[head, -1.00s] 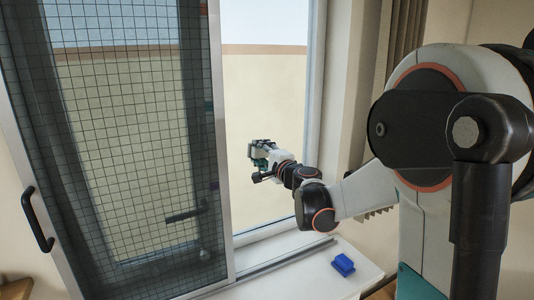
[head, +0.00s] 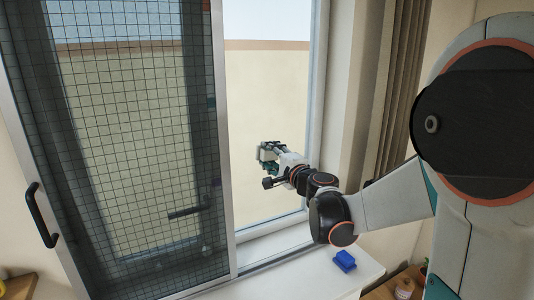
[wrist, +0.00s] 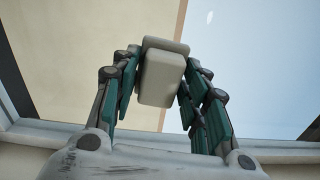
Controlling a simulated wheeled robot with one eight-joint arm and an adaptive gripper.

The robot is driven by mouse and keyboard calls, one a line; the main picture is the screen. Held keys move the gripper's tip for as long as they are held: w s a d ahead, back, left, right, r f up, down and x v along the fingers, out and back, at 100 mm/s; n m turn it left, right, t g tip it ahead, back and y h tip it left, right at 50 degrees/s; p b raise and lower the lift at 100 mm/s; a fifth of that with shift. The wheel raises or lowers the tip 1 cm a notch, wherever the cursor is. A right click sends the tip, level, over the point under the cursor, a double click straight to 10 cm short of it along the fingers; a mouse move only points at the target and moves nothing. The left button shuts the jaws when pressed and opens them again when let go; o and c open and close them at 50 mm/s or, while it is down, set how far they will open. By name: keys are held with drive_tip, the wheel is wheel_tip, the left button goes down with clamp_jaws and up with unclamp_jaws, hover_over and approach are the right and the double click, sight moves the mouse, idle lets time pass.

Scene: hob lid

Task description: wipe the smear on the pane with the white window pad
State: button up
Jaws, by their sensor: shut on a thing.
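The white window pad (wrist: 162,72) is clamped between the fingers of my gripper (wrist: 160,80), with its pale block face toward the wrist camera. In the head view my gripper (head: 268,154) is in front of the clear window pane (head: 262,95), near its right side. I cannot tell whether the pad touches the glass. A small whitish oval spot (wrist: 210,16), perhaps the smear, shows on the glass at the top right of the wrist view, apart from the pad. I cannot make out the smear in the head view.
A sliding panel with a dark grid (head: 125,130) covers the left of the window; its black handle (head: 40,215) is at the left edge. A blue block (head: 344,261) lies on the white sill (head: 300,280). Curtains (head: 385,95) hang right. A small jar (head: 405,287) stands lower right.

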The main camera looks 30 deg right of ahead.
drive_tip(key=shift+s, duration=0.2)
drive_tip(key=shift+s, duration=1.55)
